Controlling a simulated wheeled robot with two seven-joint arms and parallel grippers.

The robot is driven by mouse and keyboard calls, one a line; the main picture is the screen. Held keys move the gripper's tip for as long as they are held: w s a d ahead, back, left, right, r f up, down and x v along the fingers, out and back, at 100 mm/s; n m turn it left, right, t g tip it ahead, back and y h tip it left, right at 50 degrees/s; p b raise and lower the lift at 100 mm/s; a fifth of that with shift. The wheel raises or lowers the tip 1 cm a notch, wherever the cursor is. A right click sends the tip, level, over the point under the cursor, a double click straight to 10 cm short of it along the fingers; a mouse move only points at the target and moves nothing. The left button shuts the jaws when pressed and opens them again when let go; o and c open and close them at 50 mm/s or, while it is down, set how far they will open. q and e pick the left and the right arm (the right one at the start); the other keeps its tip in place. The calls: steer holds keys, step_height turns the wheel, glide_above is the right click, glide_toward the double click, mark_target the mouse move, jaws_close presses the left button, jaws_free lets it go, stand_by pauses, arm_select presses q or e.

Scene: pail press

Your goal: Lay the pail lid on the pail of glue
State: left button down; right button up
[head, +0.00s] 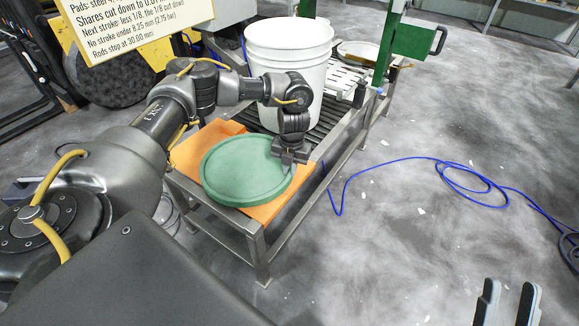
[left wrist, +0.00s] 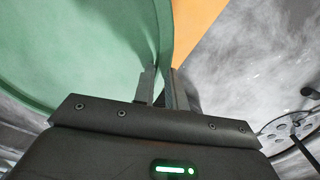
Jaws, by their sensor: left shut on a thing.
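The green round pail lid (head: 245,168) lies over an orange board at the near end of a metal roller stand; I cannot tell whether it touches the board. My left gripper (head: 287,163) is shut on the lid's right rim; in the left wrist view its fingers (left wrist: 160,88) straddle the rim of the lid (left wrist: 85,60). The white pail (head: 288,65) stands upright on the rollers behind the lid, its top open; its contents are not visible. My right gripper (head: 506,305) shows at the bottom right, its two fingers apart and empty, far from the lid.
The orange board (head: 190,150) lies on the stand's near end. The stand's metal frame (head: 340,140) runs back past a green press column (head: 388,45). A sign (head: 130,20) hangs at upper left. A blue hose (head: 400,163) lies on the otherwise open floor at right.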

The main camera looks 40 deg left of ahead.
arm_select(q)
steer(key=shift+r, duration=0.15)
step_height(320, 180, up, 4)
steer(key=p, duration=0.4)
steer(key=shift+f, duration=0.25)
stand_by(0.4)
steer(key=shift+p, duration=0.3)
stand_by(0.4)
